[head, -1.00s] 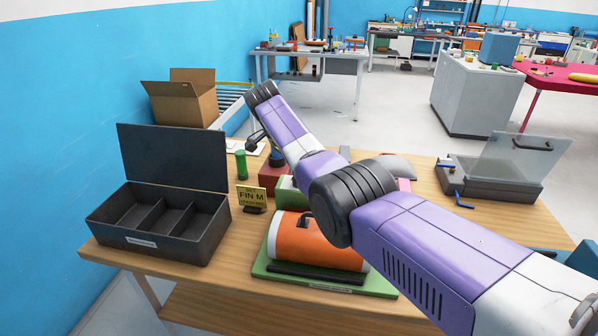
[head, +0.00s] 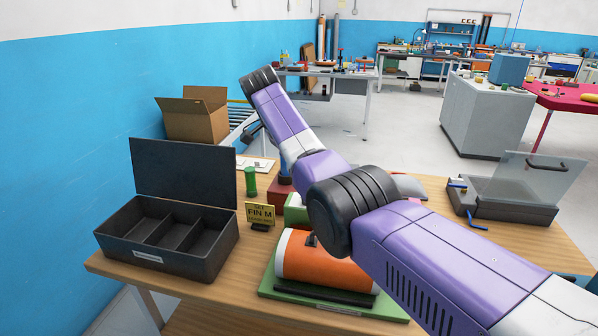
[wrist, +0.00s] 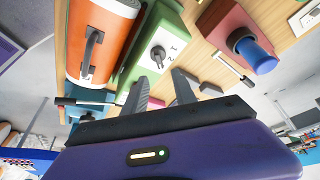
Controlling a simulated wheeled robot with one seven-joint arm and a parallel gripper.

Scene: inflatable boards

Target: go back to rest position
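My purple and white arm reaches across the wooden table in the head view, bent upward over it. My gripper (wrist: 160,82) shows in the wrist view with its two dark fingers apart and nothing between them. Beyond the fingers are an orange cylinder on a green base (wrist: 102,40), a green block with a dark knob (wrist: 155,52) and a red block with a blue cylinder (wrist: 262,58). In the head view the arm covers part of these, and I cannot make out the fingers there.
An open black compartment box (head: 168,258) stands at the table's left, beside a yellow sign (head: 260,214) and a green cylinder (head: 251,182). A grey case with a clear raised lid (head: 515,212) is at the right. A cardboard box (head: 196,122) stands behind.

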